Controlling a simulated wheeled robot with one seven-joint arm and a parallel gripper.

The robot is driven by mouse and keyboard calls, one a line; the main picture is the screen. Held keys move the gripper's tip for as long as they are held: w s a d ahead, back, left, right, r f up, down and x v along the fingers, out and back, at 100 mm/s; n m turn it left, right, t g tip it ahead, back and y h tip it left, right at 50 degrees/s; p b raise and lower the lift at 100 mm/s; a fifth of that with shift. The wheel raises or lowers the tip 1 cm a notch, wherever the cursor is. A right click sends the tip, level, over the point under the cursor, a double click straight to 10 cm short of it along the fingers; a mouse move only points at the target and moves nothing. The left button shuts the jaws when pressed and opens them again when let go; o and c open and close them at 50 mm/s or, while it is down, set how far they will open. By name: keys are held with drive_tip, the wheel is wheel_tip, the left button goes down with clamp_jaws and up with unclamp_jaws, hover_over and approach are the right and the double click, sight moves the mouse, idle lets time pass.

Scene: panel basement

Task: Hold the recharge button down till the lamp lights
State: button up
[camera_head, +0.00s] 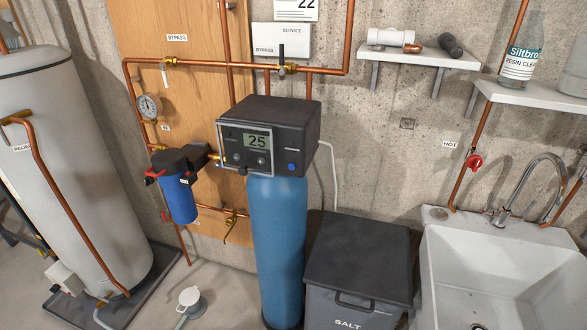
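A water softener stands at the centre, with a blue tank (276,240) and a black control head (285,118) on top. The front of the head has a light-framed panel with a display (255,142) reading 25 and small round controls below it. A round blue button (292,166) sits right of that panel. Its label is too small to read, so I cannot tell for sure that it is the recharge button. I cannot make out a lit lamp on the head. My gripper is not in view, and nothing is seen touching the head.
A blue filter housing (179,200) and copper pipes crowd the head's left side. A salt bin (358,262) stands right of the tank, then a white sink (505,262). A large grey tank (70,170) stands at left. Shelves (420,57) hang above right.

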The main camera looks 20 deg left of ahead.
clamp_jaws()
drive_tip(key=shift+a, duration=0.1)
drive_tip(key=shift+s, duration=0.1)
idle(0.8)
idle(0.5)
